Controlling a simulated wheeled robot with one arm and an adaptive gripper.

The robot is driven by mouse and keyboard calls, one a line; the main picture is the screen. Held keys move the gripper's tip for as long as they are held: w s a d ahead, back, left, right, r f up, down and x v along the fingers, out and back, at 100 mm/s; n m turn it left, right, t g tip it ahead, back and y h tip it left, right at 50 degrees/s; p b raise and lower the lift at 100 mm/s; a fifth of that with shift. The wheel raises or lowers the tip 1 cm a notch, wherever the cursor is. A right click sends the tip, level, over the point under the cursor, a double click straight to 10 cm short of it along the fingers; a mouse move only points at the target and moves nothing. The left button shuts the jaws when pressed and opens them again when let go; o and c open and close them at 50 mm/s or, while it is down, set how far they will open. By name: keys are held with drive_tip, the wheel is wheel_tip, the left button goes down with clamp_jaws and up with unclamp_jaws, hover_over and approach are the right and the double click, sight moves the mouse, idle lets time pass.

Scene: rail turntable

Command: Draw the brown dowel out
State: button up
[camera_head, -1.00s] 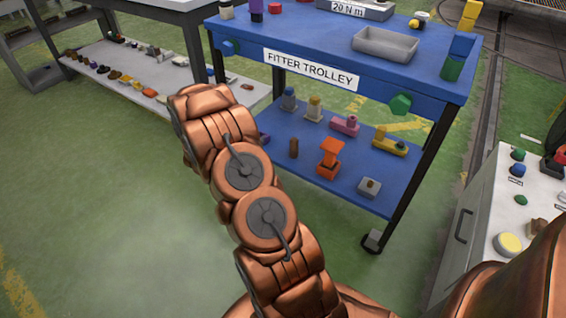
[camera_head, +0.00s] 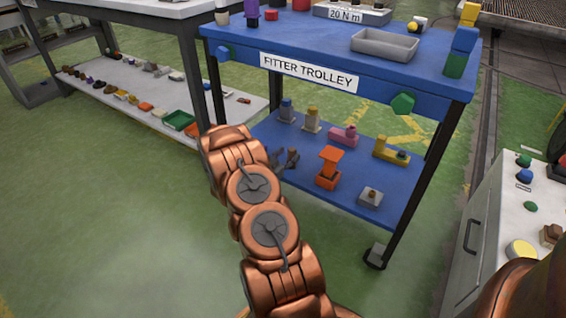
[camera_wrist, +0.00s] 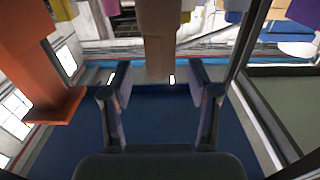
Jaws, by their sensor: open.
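The brown dowel (camera_wrist: 158,58) shows in the wrist view as an upright brown piece below a lighter tan part. Its end lies between the tips of my gripper's fingers (camera_wrist: 158,85), with gaps on both sides. In the head view my gripper (camera_head: 284,158) is over the trolley's blue lower shelf (camera_head: 340,195), left of the orange piece. There the fingers and wrist mostly hide the dowel. My gripper is open. I cannot tell how the dowel is seated.
An orange stacked piece (camera_head: 328,168) stands close right of my gripper and also looms left in the wrist view (camera_wrist: 45,75). Grey and yellow pegs (camera_head: 312,120), a pink piece (camera_head: 344,135), a yellow piece (camera_head: 390,150) and a grey block (camera_head: 369,197) share the shelf.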

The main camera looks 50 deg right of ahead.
sight(290, 154)
drive_tip(key=shift+w+d+b, duration=0.1)
drive_tip(key=shift+d+b, duration=0.2)
drive_tip(key=shift+d, duration=1.3)
clamp_jaws()
